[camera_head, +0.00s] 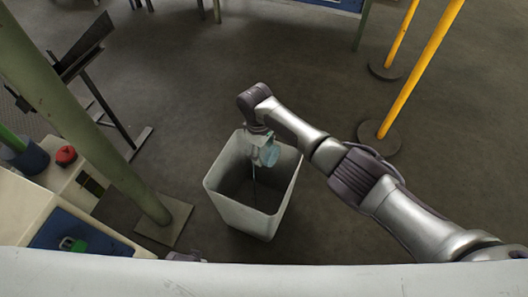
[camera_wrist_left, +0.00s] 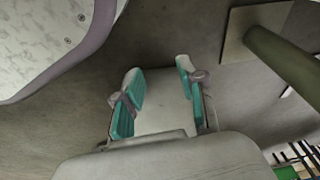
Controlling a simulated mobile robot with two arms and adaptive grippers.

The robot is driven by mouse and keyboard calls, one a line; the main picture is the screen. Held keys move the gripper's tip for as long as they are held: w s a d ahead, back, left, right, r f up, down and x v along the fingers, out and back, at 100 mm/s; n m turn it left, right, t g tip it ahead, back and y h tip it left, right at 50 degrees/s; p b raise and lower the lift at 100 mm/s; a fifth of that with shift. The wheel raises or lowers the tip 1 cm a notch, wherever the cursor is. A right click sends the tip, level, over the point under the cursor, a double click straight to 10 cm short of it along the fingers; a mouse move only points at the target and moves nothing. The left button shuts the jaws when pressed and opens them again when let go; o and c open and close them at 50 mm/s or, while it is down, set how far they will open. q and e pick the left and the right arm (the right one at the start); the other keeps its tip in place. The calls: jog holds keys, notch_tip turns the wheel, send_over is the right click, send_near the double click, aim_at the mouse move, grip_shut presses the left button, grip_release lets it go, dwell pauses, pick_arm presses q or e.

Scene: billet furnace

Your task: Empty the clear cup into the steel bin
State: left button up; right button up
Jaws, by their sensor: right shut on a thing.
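The steel bin (camera_head: 238,212) is a pale grey, square, open-topped bin on the floor in the middle of the head view. My right gripper (camera_head: 262,147) is over the bin's opening, near its far rim. It is shut on the clear cup (camera_head: 270,154), a bluish see-through cup that looks tipped and is partly hidden by the gripper. A thin line runs down from the cup into the bin; I cannot tell what it is. The bin's inside is dark. My left gripper (camera_wrist_left: 157,72) is open and empty in the left wrist view, its teal pads apart.
A green post (camera_head: 140,190) on a square plate stands left of the bin. Yellow posts (camera_head: 415,75) stand at the right. A bench (camera_head: 30,205) at the left bears a blue mat (camera_head: 105,238), a red item (camera_head: 66,155) and a dark blue container (camera_head: 25,158). The floor beyond the bin is clear.

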jog(key=shift+w+a+r+h+b, duration=0.15)
jog(key=shift+h+b, duration=0.25)
jog(key=shift+b, duration=0.2)
pick_arm(q)
jog(key=r, duration=0.1)
jog(key=w+r, duration=0.1)
jog(key=r, duration=0.1)
jog(key=w+r, duration=0.1)
jog(key=shift+d+r, duration=0.15)
jog(key=shift+r, duration=0.05)
jog(key=shift+s+f, duration=0.1)
jog(key=shift+s, duration=0.05)
dwell(0.3)
